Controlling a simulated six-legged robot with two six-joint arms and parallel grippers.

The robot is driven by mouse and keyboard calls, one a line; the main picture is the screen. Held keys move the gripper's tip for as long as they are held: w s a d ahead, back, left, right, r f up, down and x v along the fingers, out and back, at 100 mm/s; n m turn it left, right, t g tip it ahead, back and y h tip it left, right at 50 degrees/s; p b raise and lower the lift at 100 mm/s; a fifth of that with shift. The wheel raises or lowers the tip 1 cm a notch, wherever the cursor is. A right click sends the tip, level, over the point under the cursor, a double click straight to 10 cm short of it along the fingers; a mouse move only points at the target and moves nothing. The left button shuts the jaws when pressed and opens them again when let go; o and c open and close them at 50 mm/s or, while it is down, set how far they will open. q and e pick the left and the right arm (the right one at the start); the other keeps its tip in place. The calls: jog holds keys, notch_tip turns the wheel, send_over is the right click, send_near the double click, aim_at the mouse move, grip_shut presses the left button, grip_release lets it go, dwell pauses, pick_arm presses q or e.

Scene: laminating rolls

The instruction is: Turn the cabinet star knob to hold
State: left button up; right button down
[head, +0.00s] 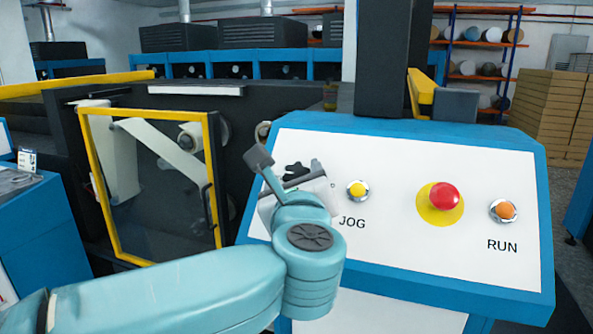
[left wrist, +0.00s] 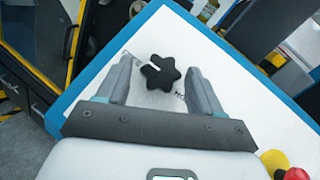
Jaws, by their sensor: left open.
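The black star knob (head: 296,170) sits on the white face of the cabinet's sloped panel, left of the JOG button. It also shows in the left wrist view (left wrist: 163,74), with a white pointer line on its left side. My left gripper (head: 287,162) is open at the knob and partly covers it in the head view. In the left wrist view the fingers (left wrist: 161,66) stand on either side of the knob, with a gap to each. My right gripper is not in view.
A yellow JOG button (head: 357,189), a red mushroom button (head: 444,196) and an orange RUN button (head: 504,210) are on the panel right of the knob. A yellow-framed clear door (head: 150,185) stands left of the panel. Cardboard boxes (head: 550,110) are stacked behind at right.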

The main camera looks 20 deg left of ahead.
pick_arm(q)
jog(key=shift+w+a, duration=0.15)
jog(key=shift+w, duration=0.35)
jog(key=c, duration=1.1)
jog(key=shift+o, duration=0.2)
